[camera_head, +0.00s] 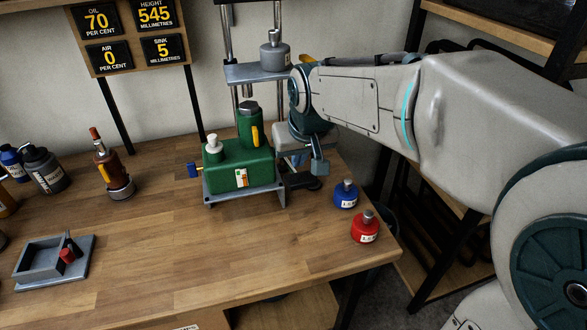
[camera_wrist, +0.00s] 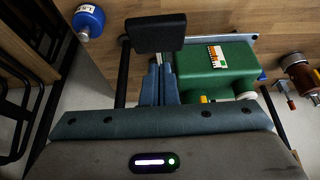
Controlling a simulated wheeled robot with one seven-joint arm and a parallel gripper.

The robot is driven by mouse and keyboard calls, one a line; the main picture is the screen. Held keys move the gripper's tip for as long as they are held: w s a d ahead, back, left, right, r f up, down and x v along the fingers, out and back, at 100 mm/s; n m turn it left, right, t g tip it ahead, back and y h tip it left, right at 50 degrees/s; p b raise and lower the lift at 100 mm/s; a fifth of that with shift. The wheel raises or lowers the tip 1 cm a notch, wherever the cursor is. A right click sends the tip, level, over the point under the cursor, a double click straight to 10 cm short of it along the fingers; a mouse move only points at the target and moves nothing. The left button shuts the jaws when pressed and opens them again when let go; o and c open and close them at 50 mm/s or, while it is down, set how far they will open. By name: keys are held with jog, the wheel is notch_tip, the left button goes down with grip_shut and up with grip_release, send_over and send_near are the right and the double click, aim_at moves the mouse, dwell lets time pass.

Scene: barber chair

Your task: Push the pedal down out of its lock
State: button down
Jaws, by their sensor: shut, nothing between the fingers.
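The pedal is a flat black pad (camera_head: 301,182) at the right side of the green pump unit (camera_head: 225,178), low over the bench. In the wrist view the pedal pad (camera_wrist: 156,32) shows large, just beyond my fingertips. My gripper (camera_head: 319,166) is shut and empty, beside the pump unit and close above the pedal in the head view. Its blue fingers (camera_wrist: 158,66) lie together, pointing at the pad's near edge. I cannot tell whether they touch it. The pedal's lock is not clearly visible. The green pump unit also shows in the wrist view (camera_wrist: 222,75).
Blue (camera_head: 345,195) and red (camera_head: 364,228) bottles stand right of the pump, near the bench edge. A grey tray (camera_head: 40,262) lies at left. A board (camera_head: 130,35) reads oil 70, height 545, air 0, sink 5. The bench's front middle is clear.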

aim_at(301, 178)
dwell(0.5)
jog(key=shift+s+d+f+b, duration=0.1)
jog(key=shift+s+f+b, duration=0.1)
jog(key=shift+f+b, duration=0.6)
jog(key=shift+s+d+f+b, duration=0.1)
jog(key=shift+s+f+b, duration=0.1)
jog(key=shift+f+b, duration=0.6)
jog(key=shift+s+f+b, duration=0.2)
jog(key=shift+f+b, duration=0.45)
jog(key=shift+f, duration=0.2)
jog(key=r+p, duration=0.3)
jog(key=r, duration=0.2)
jog(key=w+r+p, duration=0.1)
jog(key=r+p, duration=0.1)
jog(key=shift+a+r+p, duration=0.15)
jog(key=shift+r+p, duration=0.05)
jog(key=shift+p, duration=0.1)
jog(key=shift+f, duration=0.1)
